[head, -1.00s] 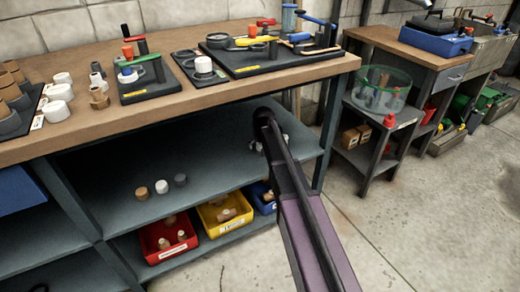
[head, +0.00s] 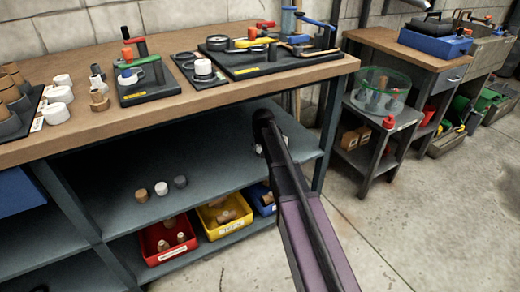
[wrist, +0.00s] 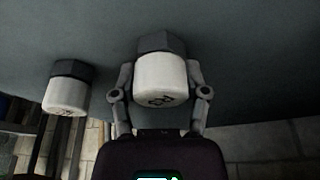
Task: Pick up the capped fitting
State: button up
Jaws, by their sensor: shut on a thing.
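A fitting with a white round body and a dark grey hex part (wrist: 160,78) sits between the fingers of my gripper (wrist: 160,95) in the wrist view. The fingers are shut on its sides. A dark mark shows on its white face. A second, similar white and dark fitting (wrist: 67,88) stands apart to the left. In the head view my arm reaches to the middle shelf under the workbench and hides the gripper and the held fitting. Whether the held fitting touches the shelf cannot be told.
The grey shelf (head: 215,175) carries three small fittings further left. The bench top (head: 215,98) hangs over it, and a bench leg (head: 325,140) stands to the right. Red (head: 150,256) and yellow (head: 207,229) bins are below. Shelf room is clear left of my arm.

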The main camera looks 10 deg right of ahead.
jog(key=shift+r, duration=0.1)
notch_tip(320, 180, up, 4)
jog(key=p, duration=0.3)
jog(key=shift+f+p, duration=0.2)
jog(key=shift+p, duration=0.15)
jog(key=s+d, duration=0.2)
jog(key=s, duration=0.5)
jog(key=s+d+r+p, duration=0.1)
jog(key=s+d, duration=0.2)
jog(key=s, duration=0.5)
jog(key=shift+d, duration=0.3)
jog(key=shift+r, duration=0.2)
jog(key=shift+w+a, duration=0.1)
